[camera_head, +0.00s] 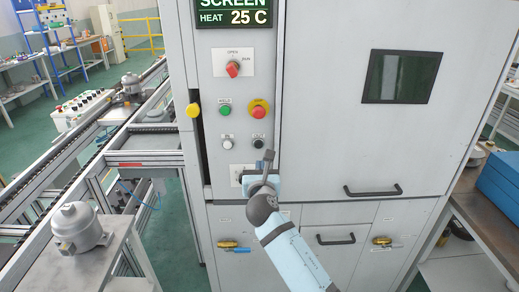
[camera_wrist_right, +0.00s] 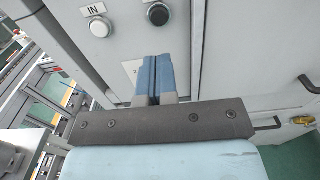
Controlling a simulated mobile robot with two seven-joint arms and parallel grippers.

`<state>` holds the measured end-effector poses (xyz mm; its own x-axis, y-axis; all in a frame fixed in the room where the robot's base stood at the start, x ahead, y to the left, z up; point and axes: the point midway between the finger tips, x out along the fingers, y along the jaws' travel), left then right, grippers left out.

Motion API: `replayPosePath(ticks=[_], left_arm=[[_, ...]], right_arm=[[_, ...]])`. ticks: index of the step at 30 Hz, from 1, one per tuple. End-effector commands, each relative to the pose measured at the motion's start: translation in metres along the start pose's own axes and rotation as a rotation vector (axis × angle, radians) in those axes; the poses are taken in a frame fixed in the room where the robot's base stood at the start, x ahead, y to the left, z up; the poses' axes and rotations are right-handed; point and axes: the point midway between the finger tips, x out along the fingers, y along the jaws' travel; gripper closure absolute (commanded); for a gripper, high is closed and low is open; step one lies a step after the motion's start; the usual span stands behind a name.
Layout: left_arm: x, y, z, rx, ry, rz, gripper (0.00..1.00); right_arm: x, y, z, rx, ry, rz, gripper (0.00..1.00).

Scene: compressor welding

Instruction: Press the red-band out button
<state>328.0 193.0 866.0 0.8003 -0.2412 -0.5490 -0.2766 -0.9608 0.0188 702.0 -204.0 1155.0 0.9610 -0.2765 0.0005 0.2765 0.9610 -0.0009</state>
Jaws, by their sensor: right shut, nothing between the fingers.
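The grey cabinet's control panel (camera_head: 238,75) carries two small push buttons low down. The left one is a white button (camera_head: 227,143), labelled IN in the right wrist view (camera_wrist_right: 99,27). The right one is a black button (camera_head: 258,142); it also shows in the right wrist view (camera_wrist_right: 158,14), its label cut off at the top. I cannot make out a red band on it. My right gripper (camera_head: 268,158) is shut and empty, its fingertips (camera_wrist_right: 153,62) just below the black button and apart from it. My left gripper is out of view.
A conveyor (camera_head: 145,141) with a red strip lies left. Black handles (camera_head: 373,191) stick out right.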

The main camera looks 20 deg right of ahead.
Motion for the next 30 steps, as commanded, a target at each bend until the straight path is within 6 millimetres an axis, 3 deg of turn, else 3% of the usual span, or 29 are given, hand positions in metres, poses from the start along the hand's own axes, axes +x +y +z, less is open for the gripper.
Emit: replayPosePath(ticks=[6,13,18,30], left_arm=[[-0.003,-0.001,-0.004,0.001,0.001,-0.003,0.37],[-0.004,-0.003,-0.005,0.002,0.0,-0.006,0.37],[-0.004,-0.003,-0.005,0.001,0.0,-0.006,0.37],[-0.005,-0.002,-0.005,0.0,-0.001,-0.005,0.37]], right_arm=[[0.049,0.0,0.002,0.001,0.001,-0.001,1.0],[0.086,0.0,0.001,0.001,0.001,-0.001,1.0],[0.097,0.0,0.0,0.001,0.0,-0.001,1.0],[0.1,-0.001,0.0,0.0,0.0,0.0,1.0]])
